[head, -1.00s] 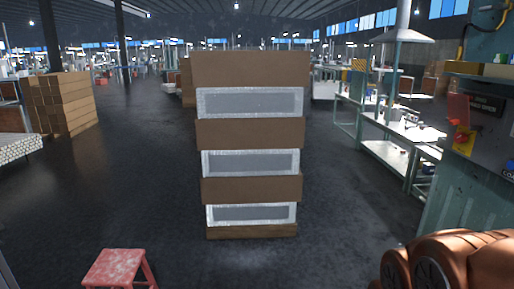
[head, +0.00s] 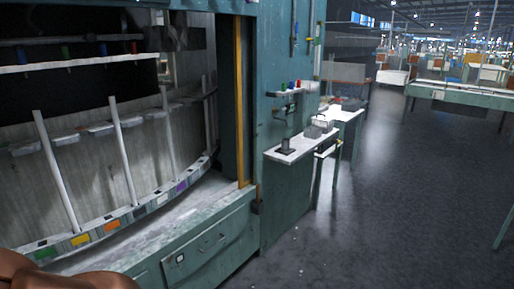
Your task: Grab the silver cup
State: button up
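I cannot pick out the silver cup for certain in the head view. A small dark grey, cup-like object (head: 286,146) stands on a white shelf (head: 291,155) fixed to the side of the green machine. A grey block-like item (head: 312,131) and a lighter container with a handle (head: 323,120) sit behind it, too small to make out well. My gripper is not in view. A rounded copper-brown part, likely of my arm, shows at the bottom left corner, far from the shelf.
The large green machine (head: 215,245) fills the left, with upright white rods and coloured labels along its curved rail (head: 150,207). A white-topped table (head: 342,113) stands beyond the shelf. Open dark floor (head: 400,200) lies to the right, with a green bench (head: 465,95) farther back.

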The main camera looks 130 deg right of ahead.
aim_at(285, 142)
jog(key=z, duration=5.75)
jog(key=i, duration=3.1)
jog(key=u, duration=1.1)
